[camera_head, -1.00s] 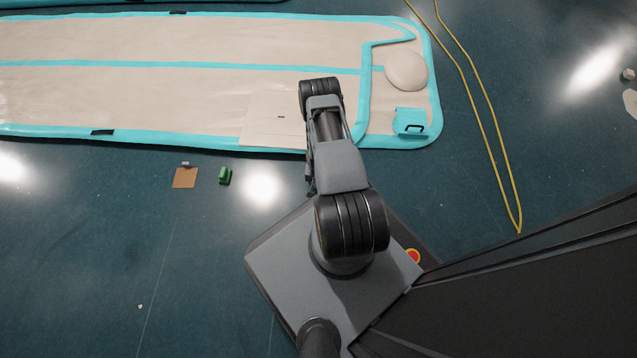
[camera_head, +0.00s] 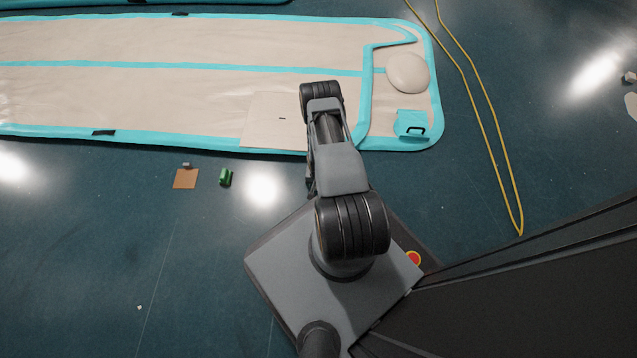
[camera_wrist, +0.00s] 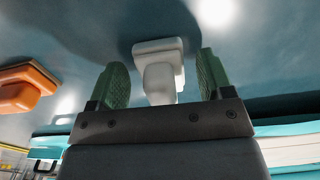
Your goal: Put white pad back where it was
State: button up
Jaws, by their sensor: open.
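A white, stepped block-like piece (camera_wrist: 160,72), which may be the white pad, shows in the wrist view between the two green fingers of my gripper (camera_wrist: 162,80). The fingers stand apart, with a gap on each side of it; I cannot tell how far beyond the fingertips it is. My gripper is open. A flat pale square (camera_head: 262,125) with a small dark mark lies on the track, partly hidden by my arm.
An orange piece (camera_wrist: 24,88) shows at the left in the wrist view. On the floor lie a brown square (camera_head: 186,179) and a green piece (camera_head: 226,177). A white dome (camera_head: 407,72) and a teal piece (camera_head: 411,124) are at the track's right end, near a yellow cord (camera_head: 492,130).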

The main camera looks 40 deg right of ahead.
notch_tip(320, 180, up, 12)
jog(key=p, duration=0.5)
jog(key=shift+f+p, duration=0.1)
jog(key=shift+p, duration=0.2)
jog(key=w+a+r+n+t, duration=0.1)
jog(key=w+a+r+n, duration=0.2)
jog(key=r, duration=1.1)
jog(key=w+a+r+n, duration=0.1)
jog(key=w+a+r, duration=0.3)
jog(key=r, duration=1)
jog(key=s+a+r+n, duration=0.1)
jog(key=s+a+r, duration=0.2)
jog(key=r, duration=0.4)
jog(key=s+a+r+n+t, duration=0.1)
jog(key=s+a+r+n, duration=0.1)
jog(key=s+a+r, duration=0.2)
jog(key=s+a+r+n, duration=0.1)
jog(key=s+a+r, duration=0.2)
jog(key=s+r, duration=0.3)
notch_tip(320, 180, up, 4)
jog(key=shift+s+a+f+n+t, duration=0.2)
jog(key=shift+n+t, duration=0.1)
jog(key=shift+n, duration=0.1)
jog(key=shift+w, duration=0.1)
